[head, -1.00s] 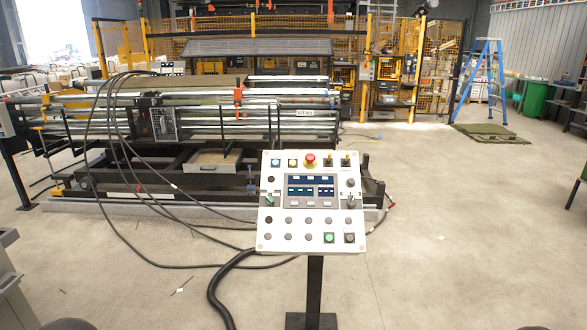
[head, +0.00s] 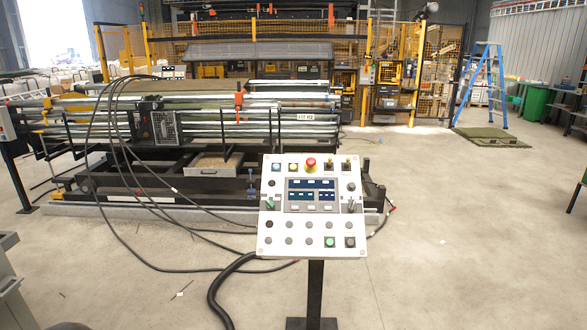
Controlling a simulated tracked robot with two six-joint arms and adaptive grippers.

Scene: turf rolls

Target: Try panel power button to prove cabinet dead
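A light grey control panel (head: 313,261) stands on a black post in the middle of the head view, tilted back. A red mushroom button (head: 310,164) sits at its top centre, with a blue and a yellow-lit button to its left and two small yellow-and-black switches to its right. A display (head: 311,195) with lit blue fields is below. A green button (head: 330,241) and a black button (head: 350,241) are at the lower right. A green selector (head: 269,205) is at the left edge. Which is the power button I cannot tell. Neither gripper shows.
A roller machine (head: 200,130) stands behind the panel at left, with black cables (head: 150,268) looping to the floor. Yellow fencing (head: 260,48) is behind. A blue stepladder (head: 484,85) stands at right. The floor (head: 470,230) at right is mostly clear.

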